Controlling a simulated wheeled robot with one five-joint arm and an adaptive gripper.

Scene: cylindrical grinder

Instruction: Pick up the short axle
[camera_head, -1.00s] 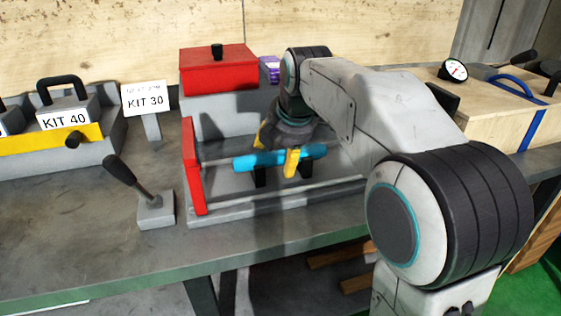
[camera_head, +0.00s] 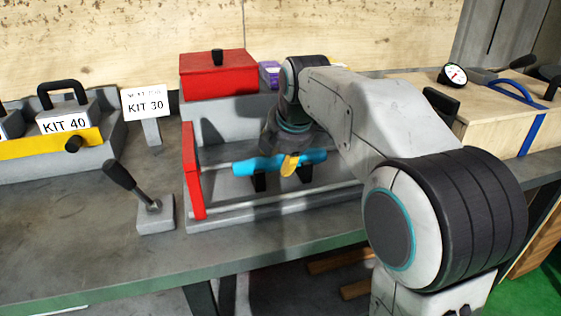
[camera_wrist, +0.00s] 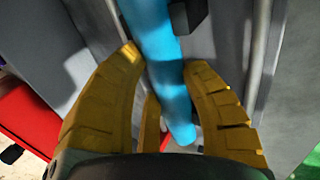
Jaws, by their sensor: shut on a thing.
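The short axle is a bright blue rod (camera_head: 258,165) lying roughly level across black supports in the grey grinder bed, in the head view. In the wrist view the blue axle (camera_wrist: 160,70) runs between my yellow fingers. My gripper (camera_head: 288,163) points down onto the axle, to the right of its middle, and is shut on it. In the wrist view my gripper (camera_wrist: 165,75) has fingers on both sides of the rod. The axle still appears at the height of its supports. Part of it is hidden behind a finger.
The grinder has a red end plate (camera_head: 191,170) at the left and a pale rail (camera_head: 270,202) in front. A red box (camera_head: 218,73) stands behind. A lever (camera_head: 153,213) stands left of the grinder. The KIT 30 sign (camera_head: 145,103) and KIT 40 tray (camera_head: 60,137) are further left.

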